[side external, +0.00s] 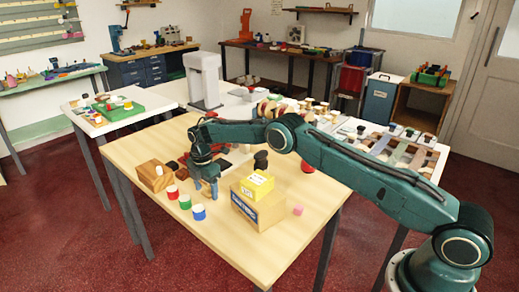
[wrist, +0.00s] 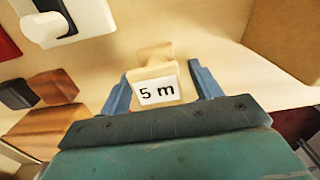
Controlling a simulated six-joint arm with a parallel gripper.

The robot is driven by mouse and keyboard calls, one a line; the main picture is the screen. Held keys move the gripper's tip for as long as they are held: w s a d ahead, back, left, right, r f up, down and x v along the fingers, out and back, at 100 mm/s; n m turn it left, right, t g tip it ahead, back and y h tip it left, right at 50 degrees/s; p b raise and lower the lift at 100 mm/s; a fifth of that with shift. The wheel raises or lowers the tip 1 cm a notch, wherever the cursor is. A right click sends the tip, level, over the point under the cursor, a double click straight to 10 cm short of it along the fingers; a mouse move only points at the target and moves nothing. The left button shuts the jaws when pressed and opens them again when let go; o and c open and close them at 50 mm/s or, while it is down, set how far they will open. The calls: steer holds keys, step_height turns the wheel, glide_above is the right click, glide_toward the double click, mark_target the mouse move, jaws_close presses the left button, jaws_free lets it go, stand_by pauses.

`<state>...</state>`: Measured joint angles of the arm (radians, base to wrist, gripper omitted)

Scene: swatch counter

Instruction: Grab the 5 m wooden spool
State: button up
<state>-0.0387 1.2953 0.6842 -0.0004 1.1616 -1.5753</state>
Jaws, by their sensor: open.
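The wooden spool (wrist: 155,72) is pale wood with a white label reading "5 m". In the wrist view it stands between the two blue fingers of my gripper (wrist: 160,76), with the label facing the wrist. The fingers are open, one on each side, and a gap shows at the right finger. In the side view my gripper (side external: 207,188) points down low over the pale wooden table (side external: 130,150). The spool cannot be made out there.
Red (side external: 172,192), green (side external: 185,203) and blue (side external: 198,213) spools stand at the front. A wooden block (side external: 153,178) is to the left.

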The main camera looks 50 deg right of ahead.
steer(key=shift+c, duration=0.4)
steer(key=c, duration=1)
steer(key=shift+r, duration=0.1)
step_height(320, 180, up, 20)
stand_by(0.9)
